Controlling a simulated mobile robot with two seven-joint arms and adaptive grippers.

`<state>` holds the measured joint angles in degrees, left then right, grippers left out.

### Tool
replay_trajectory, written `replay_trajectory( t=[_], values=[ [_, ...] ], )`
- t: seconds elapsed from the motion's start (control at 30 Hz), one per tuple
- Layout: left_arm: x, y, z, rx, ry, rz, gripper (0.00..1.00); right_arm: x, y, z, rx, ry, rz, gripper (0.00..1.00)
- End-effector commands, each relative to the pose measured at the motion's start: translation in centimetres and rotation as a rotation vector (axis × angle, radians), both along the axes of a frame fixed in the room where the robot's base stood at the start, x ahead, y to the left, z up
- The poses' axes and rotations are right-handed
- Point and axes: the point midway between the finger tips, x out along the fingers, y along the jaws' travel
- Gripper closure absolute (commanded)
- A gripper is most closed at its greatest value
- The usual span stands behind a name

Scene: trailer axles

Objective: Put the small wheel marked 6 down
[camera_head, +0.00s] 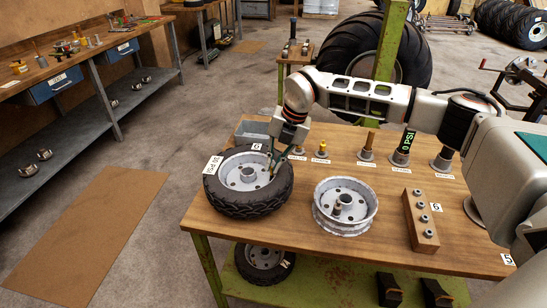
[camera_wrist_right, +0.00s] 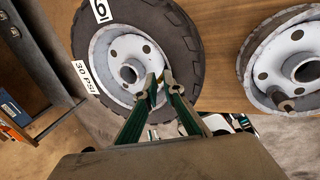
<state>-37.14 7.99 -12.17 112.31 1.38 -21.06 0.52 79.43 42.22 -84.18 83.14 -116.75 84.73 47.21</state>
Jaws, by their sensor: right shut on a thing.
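The small wheel marked 6 (camera_head: 226,199) has a black tyre, a pale grey hub, a white "6" label and a "30 PSI" label. It lies flat at the left end of the wooden bench top (camera_head: 290,255), near the edge. I cannot tell whether it touches the wood. My right gripper (camera_head: 273,172) reaches down onto its hub from behind. In the right wrist view the wheel (camera_wrist_right: 182,40) fills the upper middle, and the fingertips of my right gripper (camera_wrist_right: 158,88) are close together at the hub. My left gripper is not in view.
A bare grey rim (camera_head: 345,206) stands just right of the wheel. A wooden block with nuts (camera_head: 420,220) and several labelled posts (camera_head: 366,150) are farther right and behind. Another wheel (camera_head: 264,262) is on the green lower shelf. A side workbench (camera_head: 70,75) is at left.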

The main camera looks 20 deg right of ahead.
Motion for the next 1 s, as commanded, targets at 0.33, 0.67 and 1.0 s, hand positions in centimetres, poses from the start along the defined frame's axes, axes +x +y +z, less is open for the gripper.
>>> replay_trajectory(
  t=[0.33, 0.67, 1.0],
  values=[
    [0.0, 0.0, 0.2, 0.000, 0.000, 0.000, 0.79, 0.2, 0.2, -2.6, 0.005, -0.007, 0.002, 1.00],
    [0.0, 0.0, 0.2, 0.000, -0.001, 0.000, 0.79, -0.1, 0.0, -3.1, -0.001, 0.003, 0.001, 0.75],
    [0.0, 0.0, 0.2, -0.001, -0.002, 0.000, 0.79, -0.1, -0.2, -2.1, -0.001, -0.001, 0.000, 0.75]
  ],
)
